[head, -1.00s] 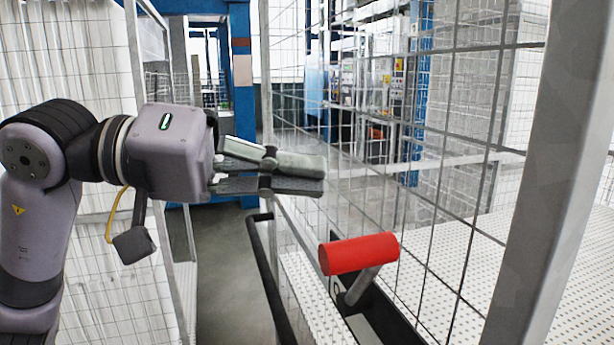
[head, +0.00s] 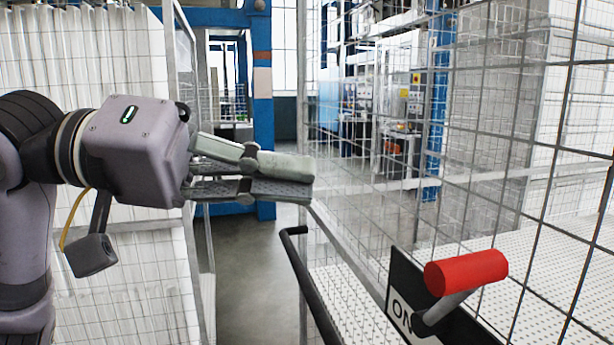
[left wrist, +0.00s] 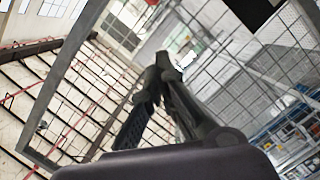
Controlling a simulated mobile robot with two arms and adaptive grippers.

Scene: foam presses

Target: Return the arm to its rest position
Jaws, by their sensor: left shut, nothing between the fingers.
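My left arm comes in from the left in the head view. My left gripper (head: 298,178) is shut and empty, its fingers pointing right in mid-air. In the left wrist view the fingers of my left gripper (left wrist: 168,68) come together with nothing between them. A red lever handle (head: 466,272) on a grey stem stands at the lower right, apart from the gripper and to its right. My right gripper is in neither view.
A wire mesh fence (head: 370,215) runs along the right, with a white perforated surface (head: 560,260) behind it. A black rail (head: 312,285) stands below the gripper. Another mesh panel is at the left, close to my arm. A grey floor aisle (head: 245,265) lies between them.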

